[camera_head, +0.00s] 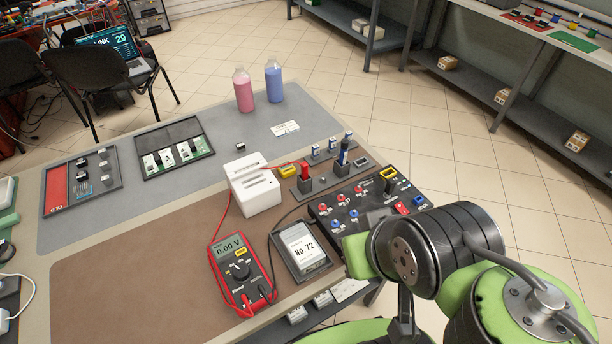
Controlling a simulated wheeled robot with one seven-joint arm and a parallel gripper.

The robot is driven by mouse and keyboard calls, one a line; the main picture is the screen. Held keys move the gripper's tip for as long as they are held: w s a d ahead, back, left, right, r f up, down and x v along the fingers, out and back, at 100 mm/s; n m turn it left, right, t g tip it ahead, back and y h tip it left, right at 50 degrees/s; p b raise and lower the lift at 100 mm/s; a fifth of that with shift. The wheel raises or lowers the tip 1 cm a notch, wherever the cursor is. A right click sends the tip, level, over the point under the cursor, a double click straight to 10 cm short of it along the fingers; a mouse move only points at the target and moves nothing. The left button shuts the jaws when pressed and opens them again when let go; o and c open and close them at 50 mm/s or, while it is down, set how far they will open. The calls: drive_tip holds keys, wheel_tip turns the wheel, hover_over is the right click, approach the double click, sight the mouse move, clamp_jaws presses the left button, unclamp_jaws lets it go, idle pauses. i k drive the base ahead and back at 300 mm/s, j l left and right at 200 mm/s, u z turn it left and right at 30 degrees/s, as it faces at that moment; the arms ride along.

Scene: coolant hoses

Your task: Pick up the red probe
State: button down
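The red probe (305,171) stands upright in a dark grey holder (322,184) at the right part of the table. A thin red lead runs near it, past the white box, toward the red multimeter (240,270), whose display reads 0.00 V. A dark blue probe-like tool (343,152) stands in the same holder, to the right of the red probe. My arm's black and green links fill the lower right, apart from the probe. My gripper's fingers do not show, so their state is hidden.
A white slotted box (250,184) stands just left of the holder. A panel with red and blue knobs (361,206) lies between the holder and my arm. A "No.72" block (301,247) sits in front. Pink (243,91) and blue bottles (274,82) stand at the back.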

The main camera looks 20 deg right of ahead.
sight(304, 166)
drive_tip(key=l+u, duration=0.1)
drive_tip(key=u, duration=0.35)
drive_tip(key=l+u, duration=0.15)
drive_tip(key=u, duration=0.25)
drive_tip(key=l+u, duration=0.15)
drive_tip(key=u, duration=0.3)
drive_tip(key=l+u, duration=0.15)
drive_tip(key=u, duration=0.25)
drive_tip(key=l+u, duration=0.1)
drive_tip(key=u, duration=0.35)
